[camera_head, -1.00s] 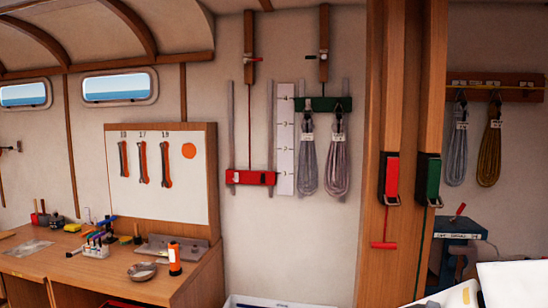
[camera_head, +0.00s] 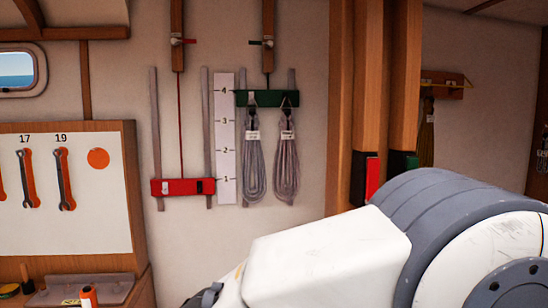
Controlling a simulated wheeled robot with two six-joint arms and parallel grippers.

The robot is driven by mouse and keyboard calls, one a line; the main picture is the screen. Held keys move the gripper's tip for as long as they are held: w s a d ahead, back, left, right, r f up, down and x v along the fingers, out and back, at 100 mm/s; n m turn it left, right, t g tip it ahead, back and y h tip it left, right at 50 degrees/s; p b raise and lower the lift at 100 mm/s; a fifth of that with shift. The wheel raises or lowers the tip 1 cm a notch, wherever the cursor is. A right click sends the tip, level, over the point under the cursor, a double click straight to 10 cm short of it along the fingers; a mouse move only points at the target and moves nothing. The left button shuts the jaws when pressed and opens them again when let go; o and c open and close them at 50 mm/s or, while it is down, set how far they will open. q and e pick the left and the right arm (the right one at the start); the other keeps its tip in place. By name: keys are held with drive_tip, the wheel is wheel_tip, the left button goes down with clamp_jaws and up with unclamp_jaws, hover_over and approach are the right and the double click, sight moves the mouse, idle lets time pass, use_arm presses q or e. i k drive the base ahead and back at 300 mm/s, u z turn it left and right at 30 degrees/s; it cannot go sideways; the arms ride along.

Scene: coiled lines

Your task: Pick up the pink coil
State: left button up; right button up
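Two coils hang side by side from hooks on a green bar (camera_head: 262,98) on the wall. The right coil (camera_head: 286,172) is greyish with a faint pink tint and seems to be the pink one. The left coil (camera_head: 254,175) is a cooler blue-grey. Both carry small white tags near the top, too small to read. The wrist end of my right arm passes low in front, well nearer the camera than the coils, and leaves the picture at the bottom. Neither gripper shows.
A red bar (camera_head: 183,187) hangs on rails left of a numbered white scale (camera_head: 225,140). Wooden posts (camera_head: 341,110) stand right of the coils. A tool board (camera_head: 66,190) is at left above a workbench.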

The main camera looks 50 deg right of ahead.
sight(286, 146)
drive_tip(key=z, duration=0.35)
drive_tip(key=i, duration=0.6)
drive_tip(key=z, duration=0.65)
